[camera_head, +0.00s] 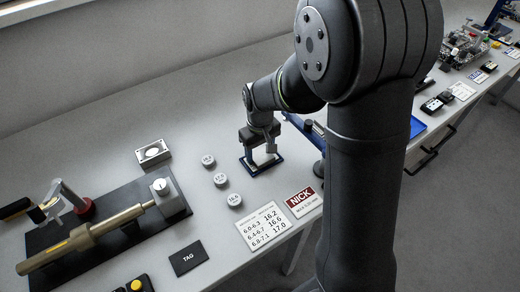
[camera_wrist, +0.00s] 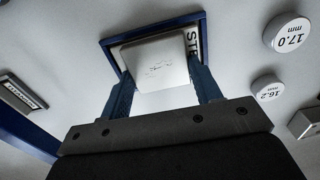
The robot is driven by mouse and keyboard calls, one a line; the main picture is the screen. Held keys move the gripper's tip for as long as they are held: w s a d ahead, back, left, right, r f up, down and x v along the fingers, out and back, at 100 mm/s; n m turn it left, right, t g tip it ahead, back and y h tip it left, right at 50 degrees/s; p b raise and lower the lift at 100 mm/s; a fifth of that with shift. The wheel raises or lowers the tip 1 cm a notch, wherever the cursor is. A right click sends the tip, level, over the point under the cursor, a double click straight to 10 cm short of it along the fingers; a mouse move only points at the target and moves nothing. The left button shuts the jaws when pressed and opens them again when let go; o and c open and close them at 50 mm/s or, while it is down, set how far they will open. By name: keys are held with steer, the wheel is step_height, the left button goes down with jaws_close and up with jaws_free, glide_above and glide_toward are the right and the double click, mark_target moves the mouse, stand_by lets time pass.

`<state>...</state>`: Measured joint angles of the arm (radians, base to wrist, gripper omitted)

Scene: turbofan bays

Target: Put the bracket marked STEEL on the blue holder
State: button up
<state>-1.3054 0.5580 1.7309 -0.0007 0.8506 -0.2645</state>
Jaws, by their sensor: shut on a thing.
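My gripper (camera_head: 262,152) points down over a small blue-edged plate (camera_head: 250,169) on the bench. In the wrist view its two dark blue fingers (camera_wrist: 158,78) are shut on a pale, flat-faced bracket (camera_wrist: 158,58). Behind the bracket is the plate's blue frame (camera_wrist: 150,29), with a white strip lettered "STE" (camera_wrist: 192,42); the rest of the word is hidden. I cannot tell whether the bracket touches the plate. A long blue piece (camera_head: 303,130) lies right of my gripper, partly hidden by my arm; I cannot tell whether it is the blue holder.
Several round white millimetre discs (camera_head: 220,180) stand left of the plate. A number card (camera_head: 265,226) and a NICK card (camera_head: 303,201) lie in front. A brass tool on a black base (camera_head: 90,240) fills the left. A blue tray (camera_head: 417,127) is beyond my arm.

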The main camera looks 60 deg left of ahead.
mark_target(260, 154)
steer(key=o, duration=1.3)
steer(key=shift+f, duration=0.1)
step_height(260, 154, up, 12)
steer(key=shift+r, duration=0.2)
steer(key=shift+f, duration=0.1)
step_height(260, 154, down, 12)
steer(key=shift+f, duration=0.25)
steer(key=shift+r, duration=2.15)
steer(key=shift+f, duration=0.1)
